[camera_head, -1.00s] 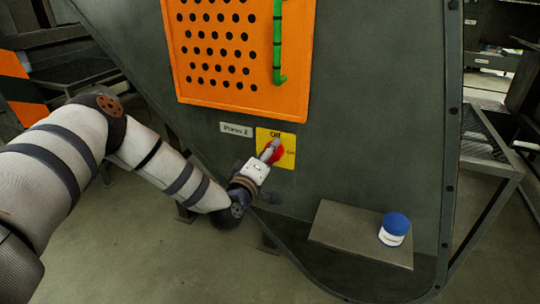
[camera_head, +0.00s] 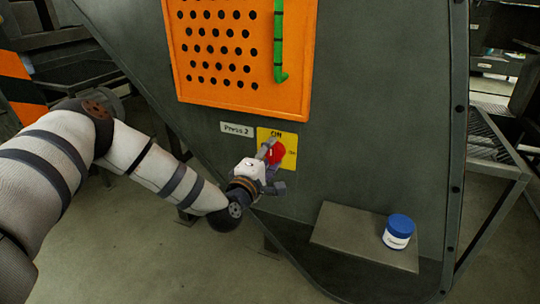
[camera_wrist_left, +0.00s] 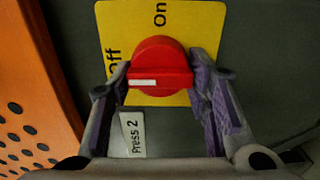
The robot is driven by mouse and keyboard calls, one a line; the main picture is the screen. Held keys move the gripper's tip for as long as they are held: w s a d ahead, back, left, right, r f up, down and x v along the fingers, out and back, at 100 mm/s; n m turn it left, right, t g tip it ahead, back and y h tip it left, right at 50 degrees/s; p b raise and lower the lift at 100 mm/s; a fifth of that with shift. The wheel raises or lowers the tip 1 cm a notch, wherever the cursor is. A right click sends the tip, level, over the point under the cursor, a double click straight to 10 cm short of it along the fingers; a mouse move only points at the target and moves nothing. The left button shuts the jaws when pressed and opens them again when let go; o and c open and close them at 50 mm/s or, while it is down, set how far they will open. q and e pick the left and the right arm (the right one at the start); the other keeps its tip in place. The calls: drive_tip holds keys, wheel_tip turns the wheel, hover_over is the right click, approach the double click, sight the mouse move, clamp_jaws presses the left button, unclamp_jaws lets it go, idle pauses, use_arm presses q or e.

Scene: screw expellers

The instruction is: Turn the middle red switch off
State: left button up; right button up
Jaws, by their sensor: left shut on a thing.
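The red switch (camera_head: 275,153) is a round knob with a raised bar on a yellow plate (camera_head: 290,138), beside the "Press 2" label (camera_head: 237,129). My left gripper (camera_head: 270,162) is at the switch and partly covers it. In the left wrist view, the red switch (camera_wrist_left: 160,66) sits between the two fingers of my left gripper (camera_wrist_left: 160,78), which is shut on it. The white mark on the bar points left, to the side of the "Off" label, which the left finger partly hides. The "On" label shows above the knob. My right gripper is not in view.
An orange perforated panel (camera_head: 240,85) with a green pipe (camera_head: 279,40) is above the plate on the grey machine wall (camera_head: 390,120). A blue-lidded jar (camera_head: 398,231) stands on a ledge (camera_head: 345,236) at lower right. The wall between is clear.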

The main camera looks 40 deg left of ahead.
use_arm(q)
drive_tip(key=o, duration=1.1)
drive_tip(key=shift+o, duration=0.2)
drive_tip(key=v, duration=1.2)
drive_tip(key=shift+f, duration=0.1)
